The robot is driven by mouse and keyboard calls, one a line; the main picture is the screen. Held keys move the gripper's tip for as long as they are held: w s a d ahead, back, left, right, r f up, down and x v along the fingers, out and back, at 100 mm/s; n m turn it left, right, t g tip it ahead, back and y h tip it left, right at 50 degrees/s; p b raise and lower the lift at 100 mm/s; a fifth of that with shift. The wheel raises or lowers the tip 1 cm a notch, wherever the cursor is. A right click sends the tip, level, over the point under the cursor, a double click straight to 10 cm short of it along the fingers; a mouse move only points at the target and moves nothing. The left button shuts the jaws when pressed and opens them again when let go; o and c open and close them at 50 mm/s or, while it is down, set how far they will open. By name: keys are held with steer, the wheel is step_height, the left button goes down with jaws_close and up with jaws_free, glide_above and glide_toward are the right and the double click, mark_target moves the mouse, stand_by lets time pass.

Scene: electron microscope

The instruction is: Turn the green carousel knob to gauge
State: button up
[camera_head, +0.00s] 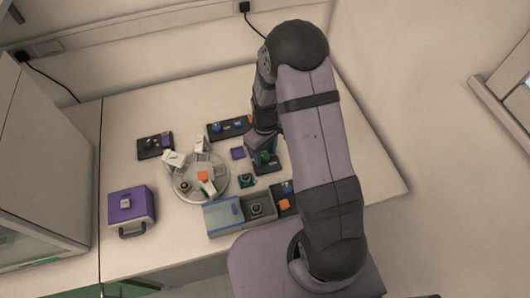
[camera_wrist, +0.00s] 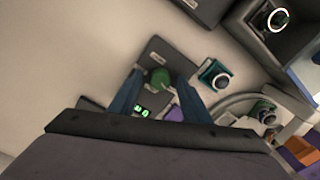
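The green carousel knob (camera_wrist: 160,78) sits on a dark panel (camera_wrist: 152,58) in the wrist view. A small green lit display (camera_wrist: 142,112) is on the same panel. My gripper (camera_wrist: 159,86) is open, with its two blue-grey fingers spread to either side of the knob in the picture. I cannot tell whether they touch it or are still above it. In the head view my gripper is mostly hidden by my arm, over the dark panel (camera_head: 276,166) with the green knob (camera_head: 265,157). The knob's labels are too small to read.
A teal-based round part (camera_wrist: 214,76) lies close beside the panel. The round carousel (camera_head: 222,186) with white holders stands to its left in the head view. A grey bin (camera_head: 268,212) is in front. A purple case (camera_head: 131,205) stands far left; the right table is clear.

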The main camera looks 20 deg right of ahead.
mark_target(265, 156)
stand_by(0.3)
steer(key=shift+r+b, duration=0.75)
steer(key=shift+r, duration=2.9)
steer(key=shift+s+m, duration=0.15)
steer(key=shift+m, duration=0.55)
steer(key=s+r+m, duration=0.1)
steer(key=s, duration=0.5)
steer(key=s+r+m+g, duration=0.1)
steer(key=s, duration=0.4)
steer(key=s+r+m+g, duration=0.1)
steer(key=s+m, duration=0.1)
steer(key=s, duration=0.4)
steer(key=shift+s+r, duration=0.15)
steer(key=shift+s, duration=0.2)
steer(key=r, duration=0.1)
steer(key=w+r+t, duration=0.1)
steer(key=r, duration=0.1)
steer(key=w+r+t, duration=0.1)
steer(key=shift+a+r, duration=0.1)
steer(key=shift+r, duration=0.2)
